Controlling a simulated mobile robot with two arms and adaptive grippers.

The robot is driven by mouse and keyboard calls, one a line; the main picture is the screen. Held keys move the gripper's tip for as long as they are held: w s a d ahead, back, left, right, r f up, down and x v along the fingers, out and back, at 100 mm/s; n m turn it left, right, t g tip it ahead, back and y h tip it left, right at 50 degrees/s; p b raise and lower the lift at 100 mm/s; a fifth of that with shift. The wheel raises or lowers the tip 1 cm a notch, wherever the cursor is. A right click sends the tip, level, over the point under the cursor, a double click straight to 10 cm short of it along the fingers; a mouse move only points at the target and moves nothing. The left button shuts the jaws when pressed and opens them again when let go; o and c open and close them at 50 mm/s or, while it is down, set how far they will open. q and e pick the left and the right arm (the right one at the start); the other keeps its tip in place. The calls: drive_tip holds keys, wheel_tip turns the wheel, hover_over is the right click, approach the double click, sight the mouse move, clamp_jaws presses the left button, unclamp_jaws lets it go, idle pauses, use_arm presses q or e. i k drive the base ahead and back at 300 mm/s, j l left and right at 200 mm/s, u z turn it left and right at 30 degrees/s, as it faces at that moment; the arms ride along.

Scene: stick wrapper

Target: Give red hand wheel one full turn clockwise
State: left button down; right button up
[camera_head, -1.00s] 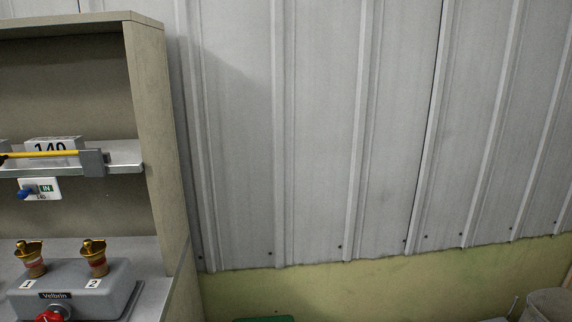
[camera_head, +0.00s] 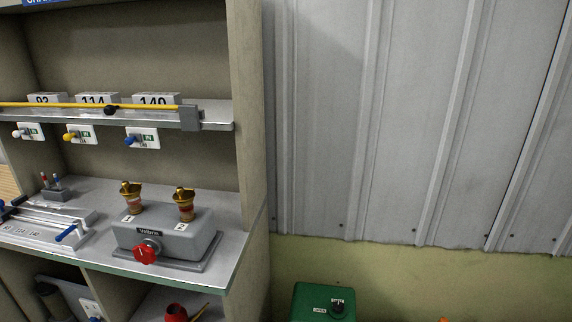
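A red hand wheel (camera_head: 145,252) sits on the front of a grey box labelled "Velbrin" (camera_head: 186,243) on the workbench shelf. Two brass cups marked 1 (camera_head: 131,193) and 2 (camera_head: 184,200) stand on top of this box. Another red round part (camera_head: 176,312) shows in the lower compartment, cut by the bottom edge; I cannot tell what it is. Neither of my grippers is in view.
A yellow rod (camera_head: 60,105) runs along the upper shelf, above small coloured levers. A blue-handled device (camera_head: 68,232) lies left of the grey box. A green box (camera_head: 322,302) stands right of the bench by the wall.

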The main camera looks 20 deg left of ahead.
sight(144, 253)
drive_tip(key=k+j+u, duration=0.1)
drive_tip(key=u, duration=1.1)
drive_tip(key=k+j, duration=0.05)
